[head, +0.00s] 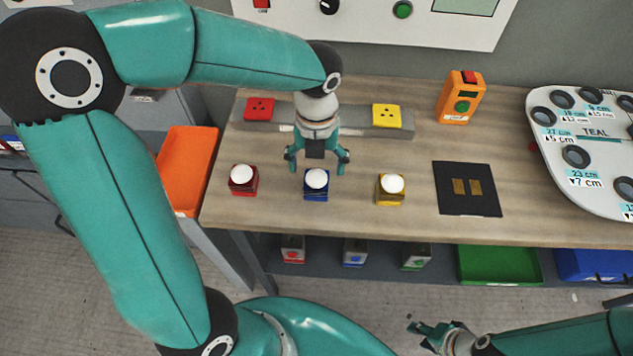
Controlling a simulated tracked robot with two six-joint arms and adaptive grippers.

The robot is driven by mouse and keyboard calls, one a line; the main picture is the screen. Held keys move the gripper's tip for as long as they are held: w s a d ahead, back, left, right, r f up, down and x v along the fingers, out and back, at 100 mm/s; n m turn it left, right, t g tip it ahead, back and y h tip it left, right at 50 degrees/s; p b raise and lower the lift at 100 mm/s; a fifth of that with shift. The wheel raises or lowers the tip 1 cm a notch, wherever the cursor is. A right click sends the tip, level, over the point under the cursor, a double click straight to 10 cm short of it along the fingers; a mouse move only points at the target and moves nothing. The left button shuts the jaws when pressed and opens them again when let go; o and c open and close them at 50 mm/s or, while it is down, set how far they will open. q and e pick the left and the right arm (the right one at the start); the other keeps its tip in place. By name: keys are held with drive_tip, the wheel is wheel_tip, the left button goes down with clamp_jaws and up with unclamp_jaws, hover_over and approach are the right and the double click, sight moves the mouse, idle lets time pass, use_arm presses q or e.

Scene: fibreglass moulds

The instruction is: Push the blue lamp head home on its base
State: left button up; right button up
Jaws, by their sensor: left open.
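The blue lamp (316,194), a blue block with a white dome on top, stands on the wooden table in the middle of a row of three. I cannot tell how far its head sits down on its base. My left gripper (317,165) points down just behind it in the picture, fingers spread and empty. I cannot tell its height above the table. My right gripper (422,334) is low at the bottom right, away from the table, and its finger gap is unclear.
A red lamp (243,188) and a yellow lamp (390,190) flank the blue one. Behind is a grey bar (360,118) with red and yellow socket plates, its middle hidden by my wrist. An orange bin (188,172) adjoins the left edge.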

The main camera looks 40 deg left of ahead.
sight(316, 176)
use_arm(q)
drive_tip(key=shift+s+d+f+p, duration=0.1)
drive_tip(key=shift+f+p, duration=0.05)
drive_tip(key=shift+f, duration=1.2)
drive_tip(key=shift+s+f+p, duration=0.1)
drive_tip(key=shift+f+p, duration=0.05)
drive_tip(key=shift+f, duration=1.15)
drive_tip(key=c, duration=1.2)
drive_tip(key=shift+o, duration=0.2)
drive_tip(key=shift+r, duration=0.15)
wheel_tip(316, 176, up, 20)
